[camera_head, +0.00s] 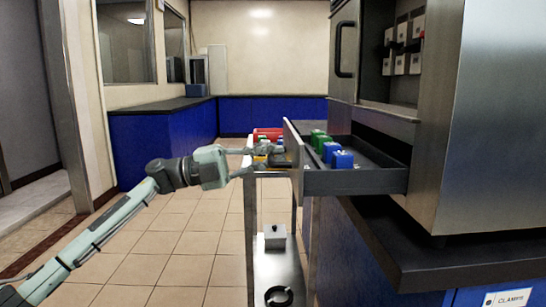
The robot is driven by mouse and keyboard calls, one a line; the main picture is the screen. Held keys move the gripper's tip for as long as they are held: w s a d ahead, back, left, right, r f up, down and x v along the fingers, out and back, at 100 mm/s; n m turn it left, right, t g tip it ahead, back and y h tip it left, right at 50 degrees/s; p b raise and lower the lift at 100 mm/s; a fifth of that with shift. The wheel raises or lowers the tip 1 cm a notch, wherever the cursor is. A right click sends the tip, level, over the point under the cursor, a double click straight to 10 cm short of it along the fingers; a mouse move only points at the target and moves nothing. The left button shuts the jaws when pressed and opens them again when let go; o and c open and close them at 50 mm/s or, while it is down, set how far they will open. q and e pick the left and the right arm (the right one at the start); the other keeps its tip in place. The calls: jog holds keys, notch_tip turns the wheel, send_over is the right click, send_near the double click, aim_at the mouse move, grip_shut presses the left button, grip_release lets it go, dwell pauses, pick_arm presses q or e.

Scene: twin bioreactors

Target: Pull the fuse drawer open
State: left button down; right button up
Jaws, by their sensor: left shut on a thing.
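The fuse drawer (355,182) stands pulled out from the steel cabinet on the right, with its dark side wall and its front panel in view. Green and blue fuse blocks (343,159) sit inside it. My left gripper (264,149) reaches in from the left, level with the drawer's front panel, and is shut on the drawer handle, which is small and mostly hidden by the fingers. My right gripper is not in view.
A steel cart (281,255) stands below and behind the gripper, with red and yellow items on top and a grey box (275,237) lower down. A dark counter (450,255) runs under the cabinet. Tiled floor (190,240) is clear at left.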

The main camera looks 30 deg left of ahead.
pick_arm(q)
jog(key=c, duration=1.9)
grip_release()
jog(key=shift+o, duration=0.2)
jog(key=v, duration=1.2)
